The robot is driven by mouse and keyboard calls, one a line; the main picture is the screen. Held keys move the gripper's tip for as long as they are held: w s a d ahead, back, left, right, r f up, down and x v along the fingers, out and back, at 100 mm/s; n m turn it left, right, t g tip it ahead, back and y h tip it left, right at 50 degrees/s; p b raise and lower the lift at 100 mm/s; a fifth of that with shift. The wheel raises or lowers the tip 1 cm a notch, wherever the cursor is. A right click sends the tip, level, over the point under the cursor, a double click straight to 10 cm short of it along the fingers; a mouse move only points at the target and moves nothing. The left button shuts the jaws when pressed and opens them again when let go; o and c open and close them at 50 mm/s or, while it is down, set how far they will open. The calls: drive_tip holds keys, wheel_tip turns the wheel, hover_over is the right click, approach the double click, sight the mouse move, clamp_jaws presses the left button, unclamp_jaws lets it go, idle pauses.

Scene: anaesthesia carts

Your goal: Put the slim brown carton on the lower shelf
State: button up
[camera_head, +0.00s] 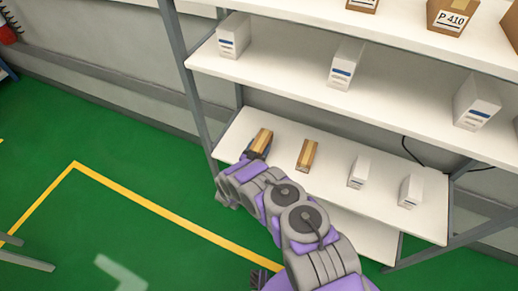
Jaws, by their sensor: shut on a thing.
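My gripper (257,153) is at the left end of the lower shelf (340,180), reached over its front edge. It is shut on a slim brown carton (262,139), whose far part shows beyond the jaws. The arm hides the carton's near end. I cannot tell whether the carton touches the shelf or is held just above it. A second slim brown carton (307,155) lies on the same shelf just to the right, apart from my gripper.
Two white cartons (358,171) (410,191) stand farther right on that shelf. The shelf above (290,75) holds white boxes, and the top shelf (390,25) holds brown boxes. Another shelf (372,238) lies below. A grey upright (185,80) stands close left of my gripper.

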drive_tip(key=shift+s+a, duration=0.1)
drive_tip(key=shift+a, duration=0.5)
drive_tip(key=o, duration=0.7)
drive_tip(key=shift+a+f, duration=0.15)
drive_tip(key=shift+a, duration=0.15)
drive_tip(key=shift+c, duration=0.2)
drive_tip(key=shift+o, duration=0.7)
drive_tip(key=shift+a, duration=0.2)
drive_tip(key=o, duration=0.3)
drive_tip(key=shift+d, duration=0.85)
drive_tip(key=shift+s+a, duration=0.1)
drive_tip(key=shift+a, duration=0.25)
drive_tip(key=shift+p+v, duration=2)
drive_tip(key=shift+v, duration=4)
